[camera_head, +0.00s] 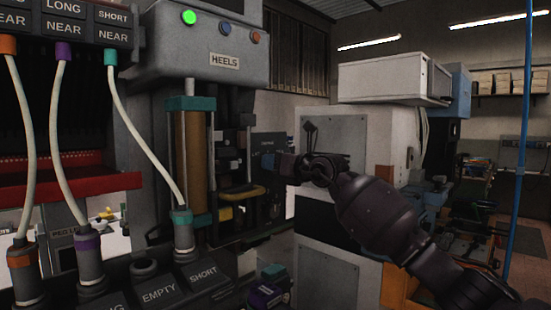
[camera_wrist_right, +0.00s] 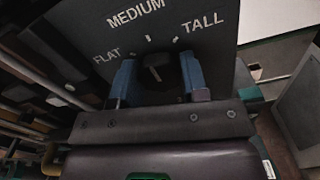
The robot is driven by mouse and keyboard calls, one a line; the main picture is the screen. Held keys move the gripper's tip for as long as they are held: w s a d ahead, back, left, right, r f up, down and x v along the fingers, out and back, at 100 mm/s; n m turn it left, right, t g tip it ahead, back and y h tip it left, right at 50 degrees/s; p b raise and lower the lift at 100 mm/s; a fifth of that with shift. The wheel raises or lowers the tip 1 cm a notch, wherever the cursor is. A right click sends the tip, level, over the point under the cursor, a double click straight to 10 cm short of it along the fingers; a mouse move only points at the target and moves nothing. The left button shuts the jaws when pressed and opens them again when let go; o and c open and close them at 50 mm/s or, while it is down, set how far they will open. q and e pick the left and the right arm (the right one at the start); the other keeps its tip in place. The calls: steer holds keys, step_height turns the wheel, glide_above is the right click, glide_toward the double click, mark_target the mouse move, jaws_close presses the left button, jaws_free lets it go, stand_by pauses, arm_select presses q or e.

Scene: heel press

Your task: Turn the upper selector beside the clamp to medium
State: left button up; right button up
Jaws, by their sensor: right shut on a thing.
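The upper selector (camera_wrist_right: 155,68) is a dark knob on a dark panel (camera_wrist_right: 215,50) marked FLAT, MEDIUM and TALL, each with a small white tick. My right gripper (camera_wrist_right: 157,78) has its two blue fingers on either side of the knob and is shut on it. The knob's exact pointing direction is hard to read in the dark. In the head view my right gripper (camera_head: 277,162) reaches in from the right to the panel (camera_head: 267,140) beside the clamp (camera_head: 193,150); the knob is hidden there. My left gripper is not in view.
The HEELS box (camera_head: 210,45) with a lit green button hangs above the clamp. Plugged cables (camera_head: 140,130) and EMPTY and SHORT sockets (camera_head: 160,290) stand at the left. A pale cabinet (camera_head: 335,125) is behind my right arm.

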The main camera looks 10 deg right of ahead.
stand_by(0.6)
steer(key=o, duration=0.9)
steer(key=shift+s+d, duration=0.1)
steer(key=b+v, duration=0.1)
steer(key=v, duration=0.9)
steer(key=shift+s+d, duration=0.2)
steer(key=shift+s, duration=0.05)
